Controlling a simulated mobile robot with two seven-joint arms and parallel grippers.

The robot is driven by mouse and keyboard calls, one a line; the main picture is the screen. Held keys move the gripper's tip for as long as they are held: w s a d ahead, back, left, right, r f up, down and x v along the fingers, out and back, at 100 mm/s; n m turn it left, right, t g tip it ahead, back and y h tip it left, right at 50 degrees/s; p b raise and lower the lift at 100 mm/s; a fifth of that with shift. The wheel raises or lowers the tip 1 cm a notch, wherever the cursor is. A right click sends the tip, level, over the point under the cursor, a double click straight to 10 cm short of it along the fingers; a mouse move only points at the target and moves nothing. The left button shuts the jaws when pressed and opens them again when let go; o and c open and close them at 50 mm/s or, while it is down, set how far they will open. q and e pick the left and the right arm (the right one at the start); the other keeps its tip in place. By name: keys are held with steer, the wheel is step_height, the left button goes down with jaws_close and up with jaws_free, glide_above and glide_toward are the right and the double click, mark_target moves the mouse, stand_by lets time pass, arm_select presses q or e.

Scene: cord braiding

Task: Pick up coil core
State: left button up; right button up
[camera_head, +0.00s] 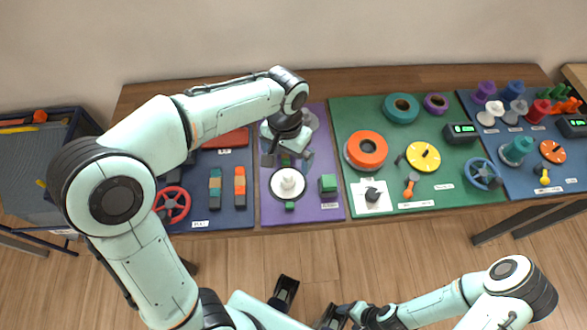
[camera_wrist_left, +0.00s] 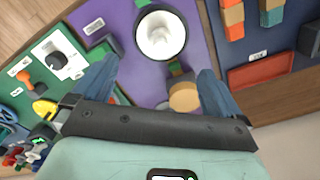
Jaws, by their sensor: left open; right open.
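No label I can read names the coil core, so I cannot tell for certain which piece it is. A white round hub in a dark-rimmed disc (camera_head: 288,185) sits on the purple mat (camera_head: 330,212); it also shows in the left wrist view (camera_wrist_left: 160,34). A tan cylinder (camera_wrist_left: 183,97) stands nearer the wrist camera, beside a green piece. My left gripper (camera_head: 288,159) is open above the purple mat, fingers pointing down just behind the white hub; the tan cylinder appears between its fingers in the wrist view. My right gripper (camera_head: 308,304) is open and empty in front of the table.
A green block (camera_head: 328,183) lies right of the hub. The green mat holds an orange ring (camera_head: 367,149), teal ring (camera_head: 401,108) and yellow disc (camera_head: 423,157). A red wheel (camera_head: 172,204) lies on the left blue mat. Spools crowd the far right mat.

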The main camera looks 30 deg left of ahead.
mark_target(287, 174)
arm_select(q)
steer(key=f, duration=0.6)
steer(key=shift+s+f+b, duration=0.1)
steer(key=shift+s+b, duration=0.2)
steer(key=shift+b, duration=0.1)
steer(key=shift+w+a+f, duration=0.1)
steer(key=shift+w+f, duration=0.1)
steer(key=shift+f, duration=1.25)
steer(key=shift+w+f, duration=0.15)
steer(key=shift+f, duration=1.3)
steer(key=c, duration=0.6)
